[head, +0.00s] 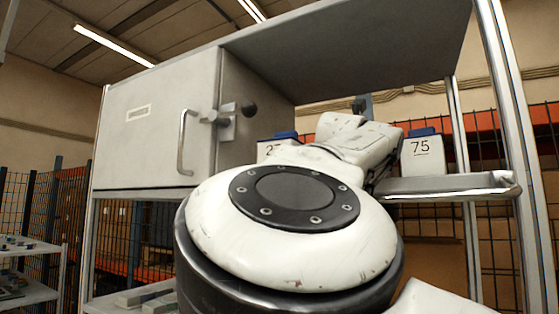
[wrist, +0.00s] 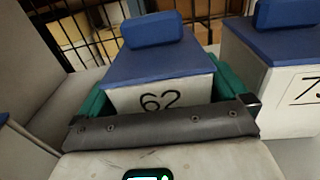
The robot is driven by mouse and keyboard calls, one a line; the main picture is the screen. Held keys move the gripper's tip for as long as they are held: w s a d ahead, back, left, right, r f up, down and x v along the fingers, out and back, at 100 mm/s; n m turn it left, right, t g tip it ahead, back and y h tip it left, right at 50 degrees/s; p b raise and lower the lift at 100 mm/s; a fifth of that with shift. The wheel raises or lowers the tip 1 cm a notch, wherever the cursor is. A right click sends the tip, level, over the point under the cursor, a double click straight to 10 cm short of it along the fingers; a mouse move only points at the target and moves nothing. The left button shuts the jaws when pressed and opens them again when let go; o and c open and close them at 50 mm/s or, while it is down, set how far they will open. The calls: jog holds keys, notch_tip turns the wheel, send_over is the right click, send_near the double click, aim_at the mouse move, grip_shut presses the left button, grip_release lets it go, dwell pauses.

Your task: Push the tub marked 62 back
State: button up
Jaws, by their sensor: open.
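The tub marked 62 (wrist: 160,97) is a pale tub with a blue lid and a blue knob or block on top, seen in the middle of the wrist view. My gripper (wrist: 166,92) is open in front of it, with a green finger showing at the tub's left and right sides. The grey palm edge hides the lower part of the tub's front. I cannot tell whether the fingers touch it. In the head view my arm hides this tub.
A tub marked 75 (head: 421,157) stands right of my arm on the shelf (head: 450,185), and its edge shows close by in the wrist view (wrist: 290,95). Another tub (head: 268,150), partly hidden, stands left. A grey cabinet (head: 165,125) with a handle is further left. A shelf panel (head: 350,45) hangs above.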

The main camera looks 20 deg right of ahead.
jog(key=shift+d, duration=0.1)
jog(key=shift+w, duration=0.1)
jog(key=c, duration=0.7)
jog(key=shift+w, duration=0.25)
jog(key=shift+w+a+p, duration=0.3)
jog(key=shift+w, duration=0.15)
jog(key=o, duration=0.7)
